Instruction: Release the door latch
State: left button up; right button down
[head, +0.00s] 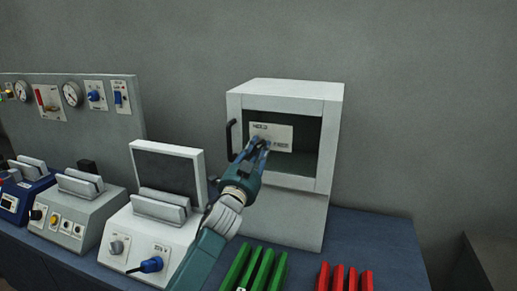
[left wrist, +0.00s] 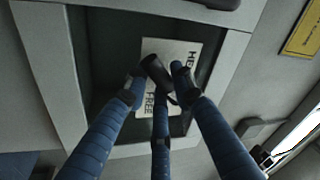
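A white box-shaped cabinet (head: 284,88) has a square front opening or window, with a dark interior and a white printed sign (head: 284,132) inside or behind it. A black handle (head: 231,140) is on the left side of the front. I cannot make out a separate latch. My left gripper (head: 262,142) is in front of the opening, right of the handle and apart from it. In the left wrist view its three blue fingers point at the sign (left wrist: 183,50) and their dark tips (left wrist: 162,76) come close together. No held object is clear. My right gripper is not in view.
Green slats (head: 262,268) and red slats (head: 345,278) are in front. A gauge panel (head: 72,118) stands behind. Bench space right of the cabinet is clear.

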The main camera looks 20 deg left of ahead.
pick_arm(q)
jog(key=shift+r, duration=0.1)
grip_shut()
jog(key=shift+r+m, duration=0.1)
jog(key=shift+m, duration=0.3)
jog(key=m+h+p, duration=0.1)
jog(key=m, duration=0.2)
jog(key=shift+m+h, duration=0.3)
jog(key=shift+h, duration=0.1)
jog(key=shift+f+m+g+h+p, duration=0.15)
jog(key=shift+m+g+h+p, duration=0.4)
jog(key=shift+m, duration=0.95)
jog(key=shift+f+m+g+h+p, duration=0.1)
jog(key=shift+m+h+p, duration=0.15)
jog(key=shift+m+p, duration=0.95)
jog(key=shift+m+b, duration=0.35)
jog(key=shift+m, duration=0.05)
jog(key=shift+f, duration=0.1)
jog(key=o, duration=0.9)
grip_release()
jog(key=shift+d, duration=0.1)
